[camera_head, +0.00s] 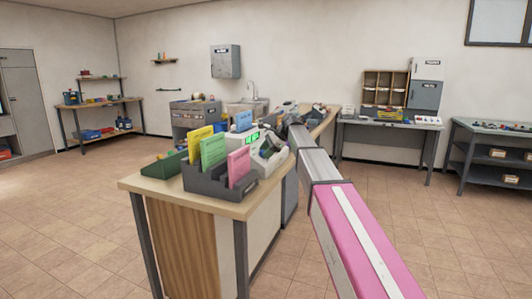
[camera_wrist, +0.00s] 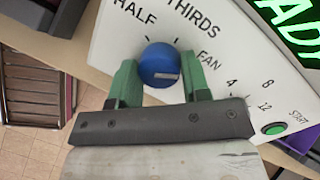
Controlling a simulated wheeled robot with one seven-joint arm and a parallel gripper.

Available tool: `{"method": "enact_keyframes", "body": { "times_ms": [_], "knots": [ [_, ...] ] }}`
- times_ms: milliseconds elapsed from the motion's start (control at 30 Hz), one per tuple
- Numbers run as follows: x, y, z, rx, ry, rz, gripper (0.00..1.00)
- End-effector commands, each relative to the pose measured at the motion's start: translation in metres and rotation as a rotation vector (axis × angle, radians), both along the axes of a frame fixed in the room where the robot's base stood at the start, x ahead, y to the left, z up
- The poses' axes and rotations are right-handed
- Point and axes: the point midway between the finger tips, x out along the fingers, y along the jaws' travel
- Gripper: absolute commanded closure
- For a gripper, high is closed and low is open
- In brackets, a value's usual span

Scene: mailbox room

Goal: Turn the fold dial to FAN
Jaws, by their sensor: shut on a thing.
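The fold dial (camera_wrist: 160,64) is a round blue knob with a pale pointer mark on a white panel (camera_wrist: 115,40) in the wrist view. HALF, THIRDS and FAN are printed around it. The pale mark lies on the knob's near side and runs toward the right, a little below the word FAN. I cannot tell whether it lines up with a tick. My gripper (camera_wrist: 158,70) has its green fingers on either side of the knob, shut on it. In the head view, the white machine with a green display (camera_head: 252,138) stands on the bench; my arm's end is hard to make out there.
A lit green display (camera_wrist: 292,30) and a green START button (camera_wrist: 274,129) are right of the dial. In the head view, a grey rack (camera_head: 222,180) of coloured cards and a green tray (camera_head: 163,166) share the bench. Open tiled floor lies around it.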

Motion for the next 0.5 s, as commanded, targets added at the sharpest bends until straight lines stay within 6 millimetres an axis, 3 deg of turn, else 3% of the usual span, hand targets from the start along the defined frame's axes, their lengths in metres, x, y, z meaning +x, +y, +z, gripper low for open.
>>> {"method": "enact_keyframes", "body": {
  "times_ms": [500],
  "knots": [
    [-0.0006, -0.0007, -0.0005, 0.004, 0.02, -0.029, 0.81]
  ]
}}
